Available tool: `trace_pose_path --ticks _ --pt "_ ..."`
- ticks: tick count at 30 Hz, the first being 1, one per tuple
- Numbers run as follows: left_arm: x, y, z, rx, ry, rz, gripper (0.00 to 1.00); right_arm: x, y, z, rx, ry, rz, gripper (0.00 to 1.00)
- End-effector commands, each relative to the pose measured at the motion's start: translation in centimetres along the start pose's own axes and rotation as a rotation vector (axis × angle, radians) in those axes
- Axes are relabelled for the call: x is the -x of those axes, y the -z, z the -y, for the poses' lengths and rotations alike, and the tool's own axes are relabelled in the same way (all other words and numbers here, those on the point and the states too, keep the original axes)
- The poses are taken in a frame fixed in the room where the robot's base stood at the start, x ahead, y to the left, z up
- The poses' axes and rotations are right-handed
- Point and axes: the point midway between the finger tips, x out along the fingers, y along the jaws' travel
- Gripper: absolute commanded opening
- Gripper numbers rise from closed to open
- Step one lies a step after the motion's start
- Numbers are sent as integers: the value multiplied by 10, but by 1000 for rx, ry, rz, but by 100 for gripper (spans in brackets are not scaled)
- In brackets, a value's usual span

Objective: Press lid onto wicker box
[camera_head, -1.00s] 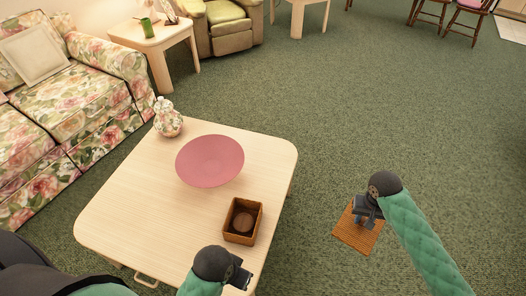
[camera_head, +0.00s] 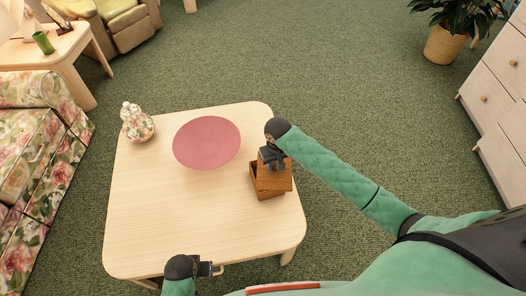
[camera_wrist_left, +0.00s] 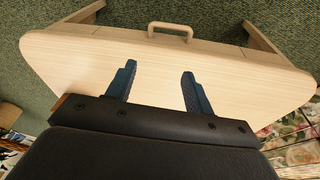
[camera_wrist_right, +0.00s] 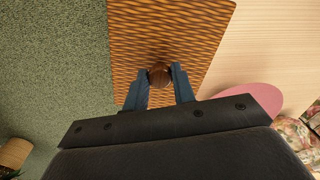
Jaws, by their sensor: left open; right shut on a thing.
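The wicker box (camera_head: 270,194) stands on the right part of the low table, its upper side mostly covered. My right gripper (camera_head: 270,162) is at the box's upper side, shut on the knob (camera_wrist_right: 160,75) of the woven lid (camera_wrist_right: 165,30). The lid (camera_head: 280,183) is over the box in the head view and looks tilted; I cannot tell whether it touches the rim all round. My left gripper (camera_head: 212,268) is open and empty at the table's near edge; its two fingers show apart in the left wrist view (camera_wrist_left: 158,88).
The pale table (camera_head: 170,215) has free room in front and at the left. A floral sofa (camera_head: 40,165) is left; green carpet is open at the right.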

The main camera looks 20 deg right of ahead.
Motion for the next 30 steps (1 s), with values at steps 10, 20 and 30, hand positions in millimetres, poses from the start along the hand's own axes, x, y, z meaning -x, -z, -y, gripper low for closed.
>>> trace_pose_path --ticks 10,20,30 --pt "-118 -42 28 -5 41 13 52 -7 34 0 111 3 1 0" --pt "-198 -121 62 -15 78 21 52 -20 59 -1 225 -2 1 0" --pt "-231 -187 86 -23 98 24 52 -32 71 -2 306 -11 1 0"
